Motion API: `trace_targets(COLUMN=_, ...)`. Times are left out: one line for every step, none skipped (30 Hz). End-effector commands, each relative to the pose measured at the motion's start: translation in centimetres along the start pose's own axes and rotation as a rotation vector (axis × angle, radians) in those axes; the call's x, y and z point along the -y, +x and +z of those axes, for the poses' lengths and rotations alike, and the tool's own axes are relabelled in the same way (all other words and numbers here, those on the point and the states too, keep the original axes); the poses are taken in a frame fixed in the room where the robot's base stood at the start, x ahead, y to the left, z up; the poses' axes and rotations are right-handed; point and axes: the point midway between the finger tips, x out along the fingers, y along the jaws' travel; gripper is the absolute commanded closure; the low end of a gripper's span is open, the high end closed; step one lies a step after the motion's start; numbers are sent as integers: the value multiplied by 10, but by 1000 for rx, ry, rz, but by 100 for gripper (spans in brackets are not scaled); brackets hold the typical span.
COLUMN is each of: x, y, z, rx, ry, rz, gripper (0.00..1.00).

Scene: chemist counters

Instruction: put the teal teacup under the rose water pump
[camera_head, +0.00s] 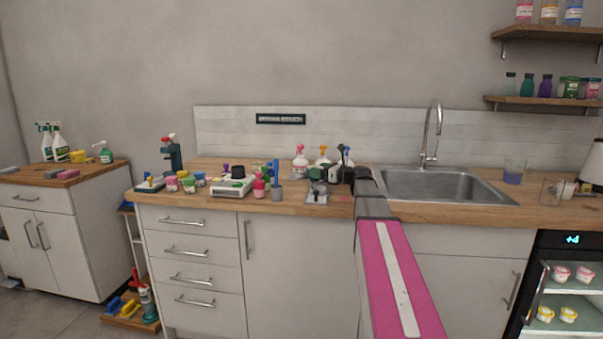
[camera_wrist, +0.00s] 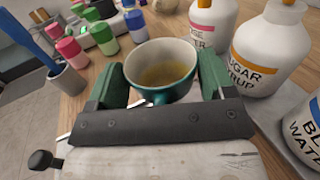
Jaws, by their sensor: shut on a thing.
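The teal teacup (camera_wrist: 163,94) is white inside and holds a little yellowish liquid. In the wrist view it sits upright between the green fingers of my gripper (camera_wrist: 160,74), which is shut on it. The rose water pump appears to be the white bottle with a pink label (camera_wrist: 212,22), just beyond the cup to the right; its label is only partly readable. In the head view a pink-topped white bottle (camera_head: 300,167) stands left of my gripper (camera_head: 338,175). I cannot make out the cup in the head view.
An orange-labelled syrup bottle (camera_wrist: 270,45) and a blue-labelled water bottle (camera_wrist: 308,128) stand close on the right. A grey cup with a blue stick (camera_wrist: 66,78) and several small coloured jars (camera_wrist: 70,50) are on the left. The sink (camera_head: 440,187) lies right of my arm.

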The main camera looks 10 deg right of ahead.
Motion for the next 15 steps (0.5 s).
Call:
trace_targets(x=1, y=13, z=0, rx=0, ry=0, rz=2, gripper=52)
trace_targets(x=1, y=19, z=0, rx=0, ry=0, rz=3, gripper=52)
trace_targets(x=1, y=25, z=0, rx=0, ry=0, rz=2, gripper=52)
trace_targets(x=1, y=30, z=0, rx=0, ry=0, rz=1, gripper=52)
trace_targets(x=1, y=34, z=0, rx=0, ry=0, rz=1, gripper=52)
trace_targets(x=1, y=38, z=0, rx=0, ry=0, rz=1, gripper=52)
trace_targets(x=1, y=41, z=0, rx=0, ry=0, rz=1, gripper=52)
trace_targets(x=0, y=43, z=0, rx=0, ry=0, rz=1, gripper=52)
trace_targets(x=0, y=45, z=0, rx=0, ry=0, rz=1, gripper=52)
trace_targets(x=0, y=46, z=0, rx=0, ry=0, rz=1, gripper=52)
trace_targets(x=0, y=46, z=0, rx=0, ry=0, rz=0, gripper=52)
trace_targets(x=0, y=47, z=0, rx=0, ry=0, rz=0, gripper=52)
trace_targets(x=0, y=48, z=0, rx=0, ry=0, rz=0, gripper=52)
trace_targets(x=0, y=50, z=0, rx=0, ry=0, rz=0, gripper=52)
trace_targets(x=1, y=53, z=0, rx=0, ry=0, rz=0, gripper=52)
